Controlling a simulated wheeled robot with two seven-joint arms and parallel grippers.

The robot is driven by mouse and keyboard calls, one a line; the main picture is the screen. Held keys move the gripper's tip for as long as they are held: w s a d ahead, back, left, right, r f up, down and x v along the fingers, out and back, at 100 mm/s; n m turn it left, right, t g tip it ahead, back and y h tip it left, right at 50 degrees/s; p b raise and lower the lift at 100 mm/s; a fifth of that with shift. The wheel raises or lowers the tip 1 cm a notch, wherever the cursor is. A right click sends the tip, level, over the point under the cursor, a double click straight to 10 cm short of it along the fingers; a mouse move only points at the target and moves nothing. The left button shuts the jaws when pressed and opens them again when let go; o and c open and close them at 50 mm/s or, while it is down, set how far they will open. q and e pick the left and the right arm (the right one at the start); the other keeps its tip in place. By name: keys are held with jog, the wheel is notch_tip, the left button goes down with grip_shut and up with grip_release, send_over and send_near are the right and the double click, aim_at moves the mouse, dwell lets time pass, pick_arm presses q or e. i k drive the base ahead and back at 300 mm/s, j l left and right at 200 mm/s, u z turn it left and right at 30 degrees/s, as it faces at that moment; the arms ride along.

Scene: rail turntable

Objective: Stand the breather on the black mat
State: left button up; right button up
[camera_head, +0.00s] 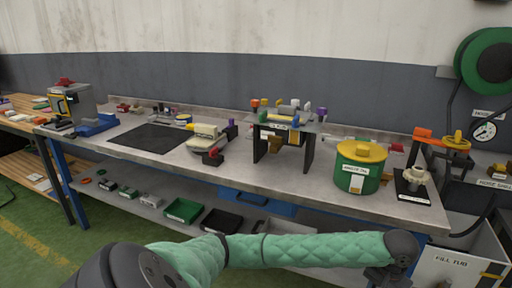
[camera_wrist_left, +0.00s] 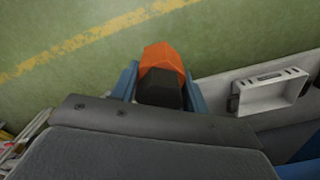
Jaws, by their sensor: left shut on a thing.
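The black mat (camera_head: 152,138) lies flat on the left part of the bench, with nothing standing on it. In the left wrist view my left gripper (camera_wrist_left: 160,82) is shut on an orange and black piece (camera_wrist_left: 160,57). It looks like the breather, but I see no label on it. The fingers and held piece cannot be made out there. The gripper is in front of the bench, well to the right of the mat. My right gripper is not in view.
A cream-coloured device (camera_head: 205,134) stands right of the mat, and blue and grey equipment (camera_head: 97,124) stands left. A black rack (camera_head: 285,135), a green pot (camera_head: 357,170) and a black-based fixture (camera_head: 412,190) occupy the right.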

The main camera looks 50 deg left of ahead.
aim_at(162, 145)
jog(key=k+u, duration=0.15)
jog(key=u, duration=1.05)
